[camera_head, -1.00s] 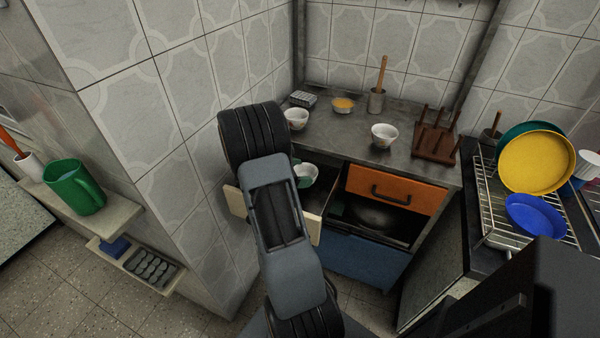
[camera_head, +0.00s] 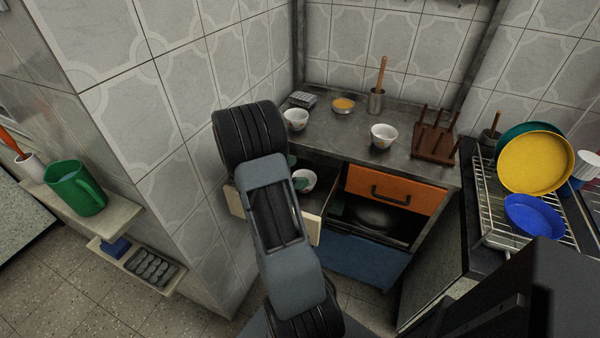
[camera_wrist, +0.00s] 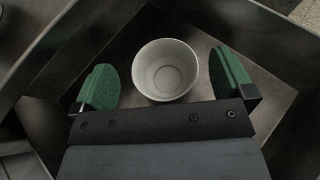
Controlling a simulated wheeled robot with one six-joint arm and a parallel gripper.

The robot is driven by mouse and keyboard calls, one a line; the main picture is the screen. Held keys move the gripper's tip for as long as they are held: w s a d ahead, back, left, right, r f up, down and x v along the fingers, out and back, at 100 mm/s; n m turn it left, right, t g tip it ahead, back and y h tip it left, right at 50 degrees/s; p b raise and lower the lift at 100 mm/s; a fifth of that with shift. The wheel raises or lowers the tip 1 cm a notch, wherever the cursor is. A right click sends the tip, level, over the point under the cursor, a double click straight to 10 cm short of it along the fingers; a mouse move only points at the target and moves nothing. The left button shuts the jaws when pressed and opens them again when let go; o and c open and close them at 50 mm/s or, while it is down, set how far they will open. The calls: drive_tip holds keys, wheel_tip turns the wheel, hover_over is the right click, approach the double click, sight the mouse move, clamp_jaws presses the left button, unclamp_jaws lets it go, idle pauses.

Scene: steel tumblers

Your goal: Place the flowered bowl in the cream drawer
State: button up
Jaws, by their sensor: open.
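The cream drawer (camera_head: 314,229) is pulled open at the left of the cabinet, its front partly hidden behind my arm. A white bowl (camera_head: 307,181) is inside it; in the wrist view this bowl (camera_wrist: 150,58) looks empty and upright on the drawer floor. Its flowers cannot be made out there. My gripper (camera_wrist: 167,82) is open, with one green finger on each side of the bowl and a visible gap at both sides. Two more white bowls with flower-like marks stand on the counter, one at the left (camera_head: 296,120) and one near the middle (camera_head: 383,137).
The counter (camera_head: 340,140) also holds a yellow-topped bowl (camera_head: 343,105), a pestle in a mortar (camera_head: 376,100) and a brown peg rack (camera_head: 434,140). The orange drawer (camera_head: 395,190) is beside the cream one. A tiled wall (camera_head: 190,170) stands close at left.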

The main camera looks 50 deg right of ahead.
drive_tip(key=shift+v, duration=2.95)
drive_tip(key=s+a+r+m+t+y+p, duration=0.2)
drive_tip(key=a+r, duration=0.4)
drive_tip(key=a, duration=0.4)
drive_tip(key=s+a+r+m+t+y+p, duration=0.2)
drive_tip(key=a+r+m+t+y+p, duration=0.3)
drive_tip(key=a, duration=0.4)
drive_tip(key=s+a+r+m+t+y+p, duration=0.2)
drive_tip(key=a+r+m+t+y+p, duration=0.1)
drive_tip(key=a+r, duration=0.5)
drive_tip(key=a+m+y, duration=0.1)
drive_tip(key=a, duration=0.1)
drive_tip(key=shift+s+a+m+t+y+p, duration=0.15)
drive_tip(key=shift+a+m+t+y+p, duration=0.15)
drive_tip(key=shift+m+y, duration=0.1)
drive_tip(key=shift+r, duration=0.1)
drive_tip(key=shift+c, duration=0.5)
